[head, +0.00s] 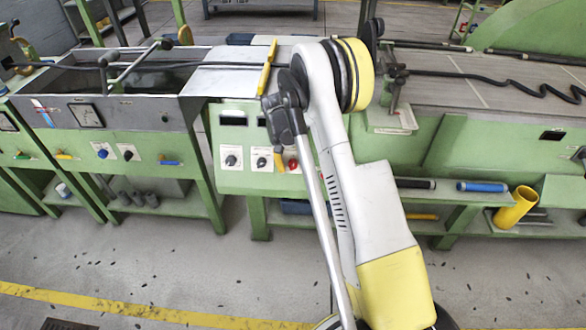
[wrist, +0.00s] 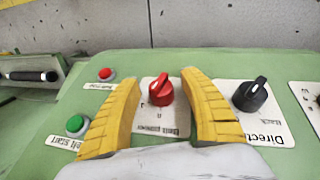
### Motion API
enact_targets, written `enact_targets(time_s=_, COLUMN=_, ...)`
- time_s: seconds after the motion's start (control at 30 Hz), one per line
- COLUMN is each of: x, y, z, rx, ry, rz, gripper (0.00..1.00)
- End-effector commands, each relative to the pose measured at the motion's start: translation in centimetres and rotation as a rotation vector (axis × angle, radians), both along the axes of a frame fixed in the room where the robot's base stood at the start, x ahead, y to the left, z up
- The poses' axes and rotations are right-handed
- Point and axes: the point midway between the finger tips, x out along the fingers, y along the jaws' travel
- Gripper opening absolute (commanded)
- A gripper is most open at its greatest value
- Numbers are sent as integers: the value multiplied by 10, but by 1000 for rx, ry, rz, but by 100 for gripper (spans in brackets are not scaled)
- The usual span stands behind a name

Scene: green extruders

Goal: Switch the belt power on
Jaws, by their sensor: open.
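The belt power switch is a red rotary knob (wrist: 160,91) on a white plate (wrist: 152,124) whose label reads upside down in the wrist view. My gripper (wrist: 159,78) is open, with one yellow finger on each side of the knob in that view. I cannot tell whether the fingers touch it. In the head view the red knob (head: 293,166) shows on the front of the green machine, just right of my gripper's yellow finger (head: 280,160). The knob's white pointer line is towards the top of the wrist view.
A black direction knob (wrist: 250,94) is close to the right finger. A green button (wrist: 75,125) and a red button (wrist: 105,73) are left of the fingers. Shelves below hold a yellow cylinder (head: 515,207) and a blue roll (head: 482,186).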

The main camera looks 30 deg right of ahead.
Motion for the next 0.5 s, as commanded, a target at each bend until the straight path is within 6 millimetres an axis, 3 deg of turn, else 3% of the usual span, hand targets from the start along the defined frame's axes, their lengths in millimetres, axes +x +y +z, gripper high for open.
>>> enact_targets(time_s=0.2, x=0, y=0, z=0, rx=0, ry=0, rz=0, gripper=51)
enact_targets(time_s=0.37, x=0, y=0, z=0, rx=0, ry=0, rz=0, gripper=4)
enact_targets(time_s=0.5, x=0, y=0, z=0, rx=1, ry=0, rz=0, gripper=0)
